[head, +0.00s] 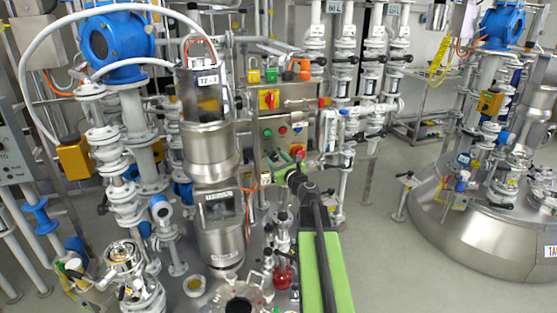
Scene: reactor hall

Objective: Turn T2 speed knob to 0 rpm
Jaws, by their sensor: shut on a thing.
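The T2 control panel (285,112) is a grey steel box in the middle of the head view. It carries a red and yellow switch (269,99), a row of small green and red buttons (282,130) and another red and yellow switch (298,150) lower down. My gripper (287,172) is at the panel's lower edge, at the end of my black and green arm. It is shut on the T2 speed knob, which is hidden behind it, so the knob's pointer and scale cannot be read.
A steel mixer column labelled T2 (212,150) stands close left of the panel. White pipes and valves (370,60) rise behind it to the right. Small fittings and a red flask (284,277) stand below. Grey floor (372,235) is clear toward a large steel vessel (470,235).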

